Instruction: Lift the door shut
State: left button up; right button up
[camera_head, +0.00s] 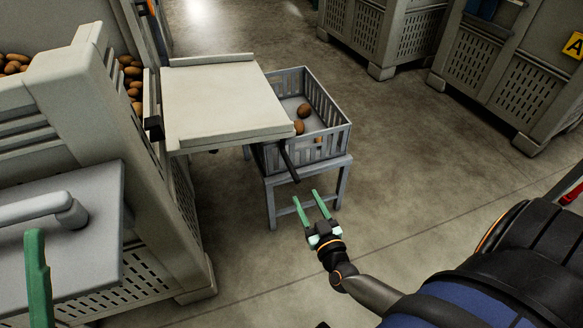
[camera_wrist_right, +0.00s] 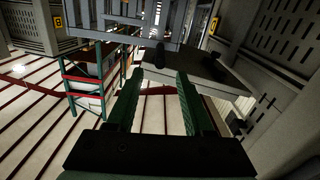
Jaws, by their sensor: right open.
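The door (camera_head: 225,100) is a flat cream panel standing out roughly level from the potato-filled grader bin at the left. A dark bar (camera_head: 289,160) sticks out below its front right corner. My right gripper (camera_head: 313,203) is open and empty, in front of the crate stand and below and right of that bar, apart from it. In the right wrist view its green fingers (camera_wrist_right: 157,82) are spread with nothing between them. A dark panel (camera_wrist_right: 200,72), probably the door's underside, lies beyond them with a dark knob-like end (camera_wrist_right: 160,54). One green finger of my left gripper (camera_head: 38,280) shows at the lower left.
A grey slatted crate (camera_head: 335,140) with a few potatoes stands on a grey stand (camera_head: 270,205), close beside the door's right edge. A grey surface with a rounded bar (camera_head: 45,205) lies at left. Large bins (camera_head: 500,70) stand at the back right. The floor between is clear.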

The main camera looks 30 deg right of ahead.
aim_at(293, 171)
jog(key=b+x, duration=0.4)
jog(key=x, duration=0.6)
jog(key=shift+w, duration=0.65)
grip_shut()
dwell(0.6)
